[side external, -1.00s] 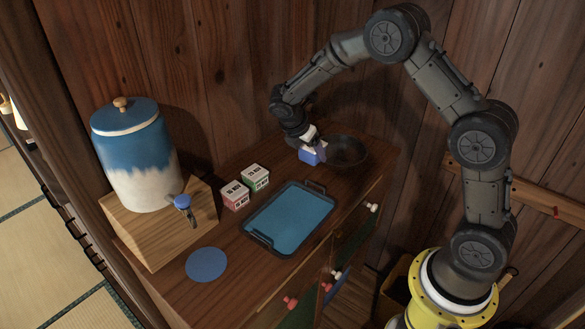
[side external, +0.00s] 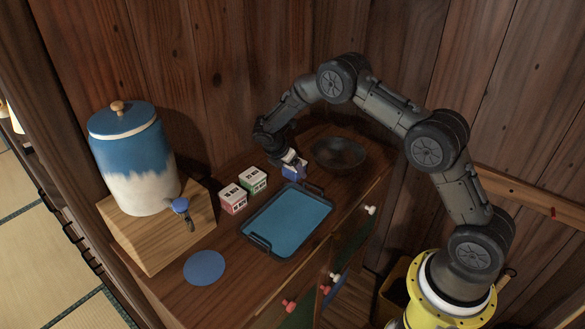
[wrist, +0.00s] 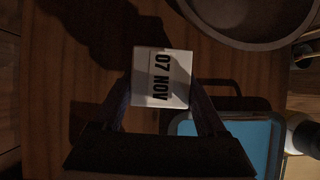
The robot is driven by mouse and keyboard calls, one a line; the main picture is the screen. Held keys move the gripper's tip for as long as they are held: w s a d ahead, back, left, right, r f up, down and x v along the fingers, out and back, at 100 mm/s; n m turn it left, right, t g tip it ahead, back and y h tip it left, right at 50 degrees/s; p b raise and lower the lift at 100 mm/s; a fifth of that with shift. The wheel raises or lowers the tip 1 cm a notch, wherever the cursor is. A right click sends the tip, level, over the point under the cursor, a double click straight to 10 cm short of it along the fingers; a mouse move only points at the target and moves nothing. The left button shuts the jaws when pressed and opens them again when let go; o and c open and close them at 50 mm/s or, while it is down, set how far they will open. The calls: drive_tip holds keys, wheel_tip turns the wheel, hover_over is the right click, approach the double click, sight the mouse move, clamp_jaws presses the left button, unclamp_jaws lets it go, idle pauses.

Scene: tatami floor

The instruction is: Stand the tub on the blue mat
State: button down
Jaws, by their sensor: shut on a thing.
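My gripper (side external: 288,160) is shut on a small tub with blue sides (side external: 294,174), near the far end of the tray. In the wrist view the tub's white top (wrist: 162,77) reads "07 NOV" and sits between my fingertips (wrist: 161,98). The tub looks roughly upright; I cannot tell whether it clears the wood. A flat round blue mat (side external: 205,267) lies bare at the near left of the cabinet top, well away from the tub.
A blue tray with a dark rim (side external: 288,222) lies between tub and mat. Red (side external: 233,199) and green (side external: 253,180) tubs stand beside it. A dark bowl (side external: 340,153) is behind right. A large dispenser (side external: 138,165) stands on a wooden block (side external: 160,235) at left.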

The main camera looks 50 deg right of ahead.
unclamp_jaws()
drive_tip(key=shift+f, duration=0.1)
drive_tip(key=s+a+r+m+t+y, duration=0.1)
drive_tip(key=s+a+r+m, duration=0.2)
drive_tip(key=r, duration=0.7)
drive_tip(key=s+a+r+m, duration=0.15)
drive_tip(key=a+r, duration=0.25)
drive_tip(key=r, duration=0.6)
drive_tip(key=s+a+r+m+t+y, duration=0.15)
drive_tip(key=s+r+m, duration=0.3)
drive_tip(key=s, duration=0.55)
drive_tip(key=s+a+r+m+t+y, duration=0.1)
drive_tip(key=s+a+r+m+y, duration=0.25)
drive_tip(key=s, duration=0.75)
drive_tip(key=s+a+m+t, duration=0.2)
drive_tip(key=s+m, duration=0.3)
drive_tip(key=s, duration=0.5)
drive_tip(key=shift+a+f, duration=0.15)
